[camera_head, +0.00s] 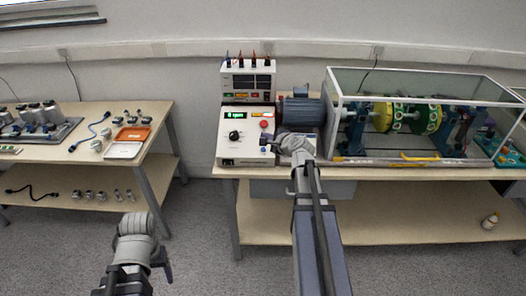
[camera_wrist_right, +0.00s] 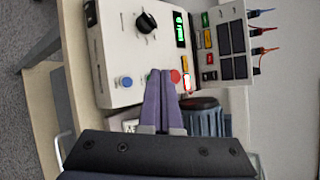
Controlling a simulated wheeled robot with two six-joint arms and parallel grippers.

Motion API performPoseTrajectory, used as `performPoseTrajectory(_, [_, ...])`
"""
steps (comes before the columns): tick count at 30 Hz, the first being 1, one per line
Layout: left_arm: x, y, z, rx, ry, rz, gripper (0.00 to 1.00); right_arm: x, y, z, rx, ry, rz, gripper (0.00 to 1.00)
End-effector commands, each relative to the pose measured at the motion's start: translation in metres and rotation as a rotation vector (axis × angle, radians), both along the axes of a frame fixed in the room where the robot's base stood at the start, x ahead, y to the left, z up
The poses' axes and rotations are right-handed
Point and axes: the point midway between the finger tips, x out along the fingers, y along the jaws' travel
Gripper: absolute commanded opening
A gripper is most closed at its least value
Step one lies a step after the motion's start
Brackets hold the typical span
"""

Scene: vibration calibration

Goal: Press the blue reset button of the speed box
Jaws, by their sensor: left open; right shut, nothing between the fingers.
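The speed box (camera_head: 245,155) is a white sloped panel with a green rpm display, a black knob (camera_head: 234,135) and a red button (camera_head: 264,124). It also fills the middle of the right wrist view (camera_wrist_right: 115,50). There the blue button (camera_wrist_right: 125,81) sits near the panel's edge, uncovered. My right gripper (camera_head: 270,146) is over the panel's right side. Its shut, empty fingers (camera_wrist_right: 160,73) appear between the blue button and the red button, apart from the blue one in the picture. Touch with the panel cannot be told. My left gripper (camera_head: 166,272) is low at the front left, away from the box.
A blue-grey motor (camera_head: 301,112) and a rig under a clear cover (camera_head: 430,85) stand to the right of the box. A supply unit with coloured leads (camera_head: 248,80) is behind it. A left table (camera_head: 155,115) holds trays and small parts. Floor lies between the tables.

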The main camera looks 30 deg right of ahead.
Motion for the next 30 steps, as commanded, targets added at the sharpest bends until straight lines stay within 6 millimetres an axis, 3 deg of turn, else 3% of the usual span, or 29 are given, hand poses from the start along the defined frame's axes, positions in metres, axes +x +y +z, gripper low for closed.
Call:
performPoseTrajectory(16, [0.000,0.000,-0.065,0.000,0.000,0.000,0.72,0.025,-0.015,-0.065,-0.001,0.001,0.001,0.00])
performPoseTrajectory(30, [0.000,0.000,-0.072,0.000,0.000,-0.001,0.72,0.029,-0.018,-0.072,-0.001,0.001,0.001,0.00])
